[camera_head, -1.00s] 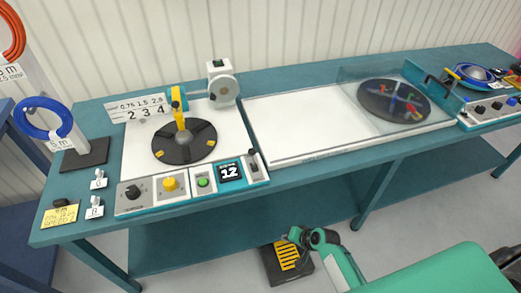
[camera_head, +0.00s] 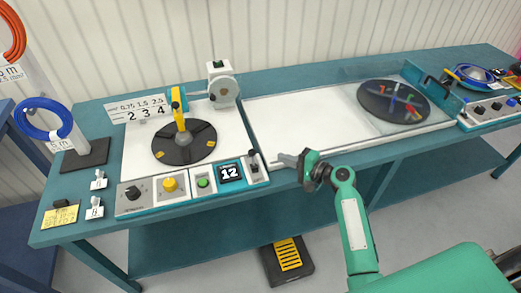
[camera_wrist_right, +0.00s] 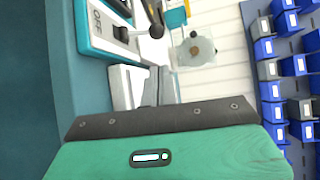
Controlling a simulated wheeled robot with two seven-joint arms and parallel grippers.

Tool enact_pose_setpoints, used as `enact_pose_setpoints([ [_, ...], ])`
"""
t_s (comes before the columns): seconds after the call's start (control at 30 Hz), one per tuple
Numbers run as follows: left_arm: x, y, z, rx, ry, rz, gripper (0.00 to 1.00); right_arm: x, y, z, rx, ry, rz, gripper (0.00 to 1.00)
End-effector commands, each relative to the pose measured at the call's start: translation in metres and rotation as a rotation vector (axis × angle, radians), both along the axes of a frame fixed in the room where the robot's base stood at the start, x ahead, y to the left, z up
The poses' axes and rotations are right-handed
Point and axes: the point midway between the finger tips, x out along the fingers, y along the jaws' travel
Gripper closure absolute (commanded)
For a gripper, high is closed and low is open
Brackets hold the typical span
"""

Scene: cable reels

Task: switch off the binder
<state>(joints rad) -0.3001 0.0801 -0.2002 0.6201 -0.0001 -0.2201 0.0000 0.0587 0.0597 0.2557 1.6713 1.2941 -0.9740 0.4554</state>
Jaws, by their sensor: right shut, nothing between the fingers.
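The left-hand machine on the bench has a front control panel (camera_head: 190,190) with a black knob (camera_head: 133,192), a yellow button (camera_head: 169,184), a green button (camera_head: 203,182), a display (camera_head: 230,172) reading 12 and a lever switch (camera_head: 253,158) at its right end. In the wrist view the lever (camera_wrist_right: 128,33) has a black ball tip, and OFF is printed beside it. My right gripper (camera_head: 282,159) is shut and empty, just right of the lever and apart from it. Its fingers (camera_wrist_right: 146,85) show below the lever in the wrist view. My left gripper is not in view.
A black turntable (camera_head: 184,142) and a white reel unit (camera_head: 222,88) stand behind the panel. A second machine with a clear guard and dark disc (camera_head: 393,101) is farther right, with knobs (camera_head: 496,107). A yellow-black pedal (camera_head: 287,259) lies on the floor.

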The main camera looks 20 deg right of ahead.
Motion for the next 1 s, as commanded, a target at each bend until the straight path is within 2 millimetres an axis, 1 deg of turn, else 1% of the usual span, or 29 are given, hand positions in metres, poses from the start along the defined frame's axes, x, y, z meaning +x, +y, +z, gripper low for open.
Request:
enact_pose_setpoints([
  [0.27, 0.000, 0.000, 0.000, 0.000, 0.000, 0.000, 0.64, 0.001, 0.001, 0.000, -0.001, 0.000, 0.000, 1.00],
  [0.37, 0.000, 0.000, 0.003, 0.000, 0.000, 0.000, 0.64, 0.006, 0.005, 0.000, 0.000, 0.000, 0.000, 1.00],
  [0.47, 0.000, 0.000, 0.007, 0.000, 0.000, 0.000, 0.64, 0.016, 0.013, -0.001, 0.001, 0.000, 0.000, 1.00],
  [0.7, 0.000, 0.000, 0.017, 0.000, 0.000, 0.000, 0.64, 0.051, 0.040, -0.008, 0.001, 0.001, 0.000, 1.00],
  [0.8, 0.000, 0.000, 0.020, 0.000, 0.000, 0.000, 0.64, 0.062, 0.049, -0.011, 0.000, 0.001, 0.001, 1.00],
  [1.0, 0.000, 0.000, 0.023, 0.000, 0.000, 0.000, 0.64, 0.075, 0.059, -0.016, -0.002, 0.001, -0.001, 1.00],
])
